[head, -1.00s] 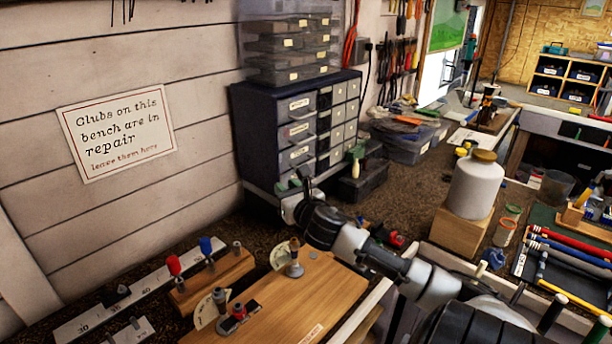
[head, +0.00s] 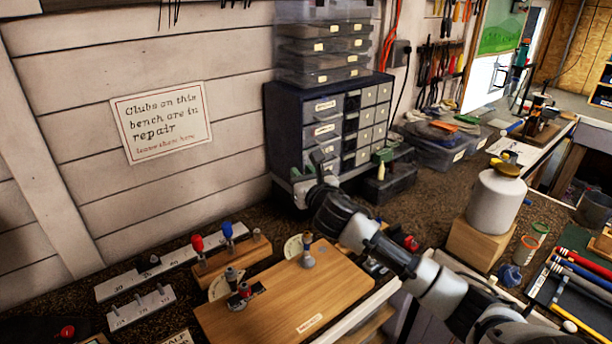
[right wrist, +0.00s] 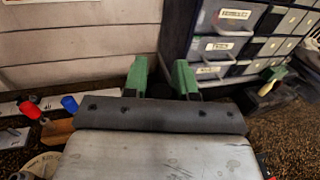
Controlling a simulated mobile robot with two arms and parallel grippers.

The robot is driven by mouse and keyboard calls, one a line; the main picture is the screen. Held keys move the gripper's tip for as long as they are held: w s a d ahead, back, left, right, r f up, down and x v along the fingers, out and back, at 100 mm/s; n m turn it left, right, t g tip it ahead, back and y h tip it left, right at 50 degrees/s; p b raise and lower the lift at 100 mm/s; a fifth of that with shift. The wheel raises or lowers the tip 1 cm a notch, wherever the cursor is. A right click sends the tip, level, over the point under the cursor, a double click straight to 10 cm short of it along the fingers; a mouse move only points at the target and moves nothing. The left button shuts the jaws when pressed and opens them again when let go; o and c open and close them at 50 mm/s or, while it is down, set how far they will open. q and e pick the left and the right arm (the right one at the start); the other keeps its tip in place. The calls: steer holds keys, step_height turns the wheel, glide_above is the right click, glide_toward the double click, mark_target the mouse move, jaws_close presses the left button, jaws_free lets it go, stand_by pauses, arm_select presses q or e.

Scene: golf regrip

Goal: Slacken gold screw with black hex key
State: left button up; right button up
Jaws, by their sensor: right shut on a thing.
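The gold screw (head: 307,255) stands upright on a light wooden board (head: 345,290), beside a pale dial. A grey screw (head: 231,275) stands further left on the board. My right gripper (head: 297,176) is above and behind the gold screw, before the drawer cabinet, apart from the board. In the right wrist view its green fingers (right wrist: 161,80) stand a little apart with something dark between them. I take this for the black hex key, but its shape is mostly hidden. Red (head: 197,243) and blue (head: 228,231) handled keys stand in a wooden block. My left gripper is out of view.
The dark drawer cabinet (head: 290,130) stands at the wall behind my right gripper. A white numbered strip (head: 115,288) lies at the left. A white bottle (head: 494,205) stands on a wooden block at the right. Open bench lies between cabinet and board.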

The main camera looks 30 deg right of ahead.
steer(key=shift+s+f+b, duration=0.1)
steer(key=shift+f+b, duration=1.75)
steer(key=shift+f, duration=1)
steer(key=shift+p, duration=0.75)
steer(key=shift+f+b, duration=0.7)
steer(key=shift+f, duration=0.3)
steer(key=o, duration=1)
steer(key=s+b, duration=0.1)
steer(key=s, duration=0.2)
steer(key=s+a+b, duration=0.1)
steer(key=s, duration=0.3)
steer(key=s+a, duration=0.1)
steer(key=s, duration=0.2)
steer(key=shift+s+r+b, duration=0.1)
steer(key=shift+s+b, duration=0.25)
steer(key=shift+b, duration=0.05)
